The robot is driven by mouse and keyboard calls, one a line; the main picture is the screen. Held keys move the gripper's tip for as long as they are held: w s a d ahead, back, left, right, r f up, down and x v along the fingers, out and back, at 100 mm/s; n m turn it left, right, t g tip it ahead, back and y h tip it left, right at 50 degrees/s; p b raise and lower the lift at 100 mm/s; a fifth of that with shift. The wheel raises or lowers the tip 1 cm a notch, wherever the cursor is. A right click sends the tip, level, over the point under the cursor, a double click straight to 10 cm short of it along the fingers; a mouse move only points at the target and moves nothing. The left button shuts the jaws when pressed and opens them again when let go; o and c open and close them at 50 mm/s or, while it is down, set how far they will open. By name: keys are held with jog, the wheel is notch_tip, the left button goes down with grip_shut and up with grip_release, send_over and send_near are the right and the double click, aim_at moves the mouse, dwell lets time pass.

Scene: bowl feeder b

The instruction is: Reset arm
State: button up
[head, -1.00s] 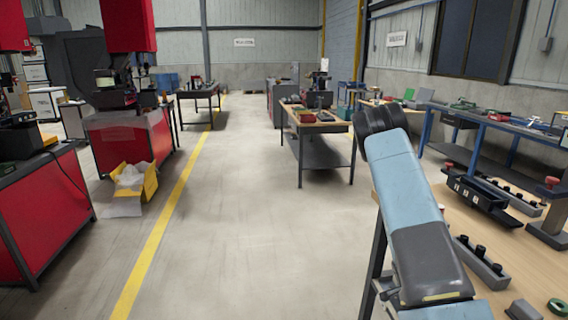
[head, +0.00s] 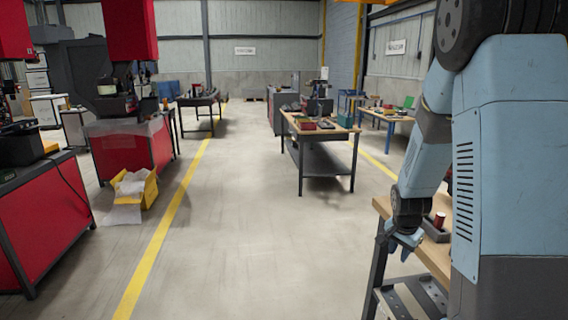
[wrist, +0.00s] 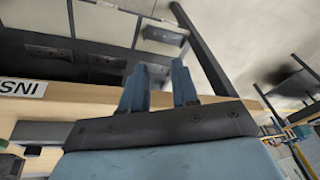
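My light-blue arm fills the right side of the head view, with its upper part close to the camera and the forearm hanging down. My gripper (head: 404,243) points downward at the left edge of the near wooden-topped bench (head: 435,258). In the wrist view my gripper (wrist: 158,78) shows two blue fingers apart with nothing between them. The bench's wooden edge (wrist: 75,100) runs across the wrist view behind the fingers. Much of the bench is hidden behind my arm.
A small red cylinder (head: 439,220) stands on the near bench, close to my gripper. Another workbench (head: 321,129) stands ahead in the middle. Red machines and a yellow box (head: 150,190) are at the left. The floor (head: 260,240) between them is clear.

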jog(key=s+a+r+n+t, duration=0.1)
jog(key=s+a+r+n, duration=0.4)
jog(key=s+r, duration=0.6)
jog(key=s+a+r+n+t+y, duration=0.1)
jog(key=s+a+r+n, duration=0.4)
jog(key=s+r, duration=0.7)
notch_tip(320, 180, up, 3)
jog(key=shift+s+r+t+y, duration=0.1)
jog(key=shift+s+t+y, duration=0.2)
jog(key=shift+t, duration=0.1)
